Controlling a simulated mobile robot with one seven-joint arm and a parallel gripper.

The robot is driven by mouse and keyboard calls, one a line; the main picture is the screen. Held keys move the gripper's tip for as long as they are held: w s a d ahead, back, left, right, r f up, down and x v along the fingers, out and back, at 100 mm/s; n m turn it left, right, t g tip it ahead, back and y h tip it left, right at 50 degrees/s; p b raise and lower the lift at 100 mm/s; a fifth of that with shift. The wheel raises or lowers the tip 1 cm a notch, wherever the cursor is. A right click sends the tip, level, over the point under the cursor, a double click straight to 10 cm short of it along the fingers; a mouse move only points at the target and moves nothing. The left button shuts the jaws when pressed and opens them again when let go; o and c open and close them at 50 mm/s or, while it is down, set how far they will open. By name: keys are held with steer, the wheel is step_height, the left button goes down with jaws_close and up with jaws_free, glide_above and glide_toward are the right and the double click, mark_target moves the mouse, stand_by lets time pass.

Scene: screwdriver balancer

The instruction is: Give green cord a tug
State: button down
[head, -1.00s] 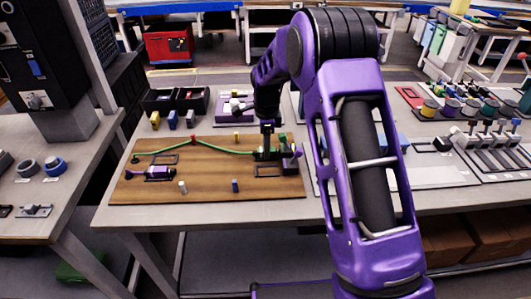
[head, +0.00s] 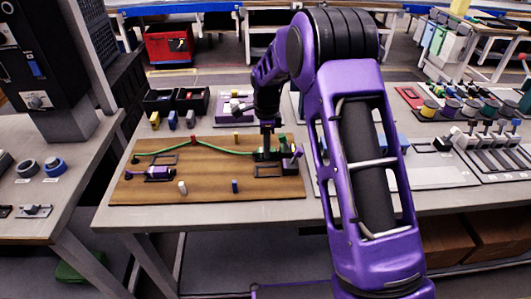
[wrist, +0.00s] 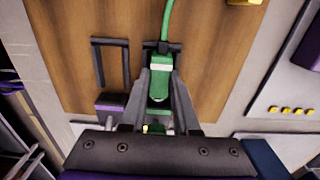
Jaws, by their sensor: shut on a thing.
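The green cord (head: 228,150) runs over the wooden board (head: 210,190) from its left side, past a red clip (head: 194,139), to my gripper (head: 267,152) at the right. In the wrist view the cord (wrist: 167,20) enters a green plug-like end (wrist: 160,82) through a dark collar. My gripper's fingers (wrist: 160,88) stand on both sides of this green end and are shut on it. The gripper points down at the board. In the head view the fingers and arm partly hide the cord's right end.
A purple and black tool-like piece (head: 155,173) lies at the board's left. Small pegs, one white (head: 182,187) and one blue (head: 235,185), stand near its front. A dark rectangular frame (wrist: 112,65) lies beside the gripper. Black bins (head: 175,100) stand behind the board.

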steer(key=shift+a, duration=0.3)
stand_by(0.9)
steer(key=shift+d, duration=0.15)
stand_by(0.4)
steer(key=c, duration=0.6)
jaws_free()
steer(key=shift+c, duration=0.2)
steer(key=shift+d, duration=0.1)
steer(key=shift+r, duration=0.1)
steer(key=shift+r+p, duration=2.45)
steer(key=shift+r, duration=0.95)
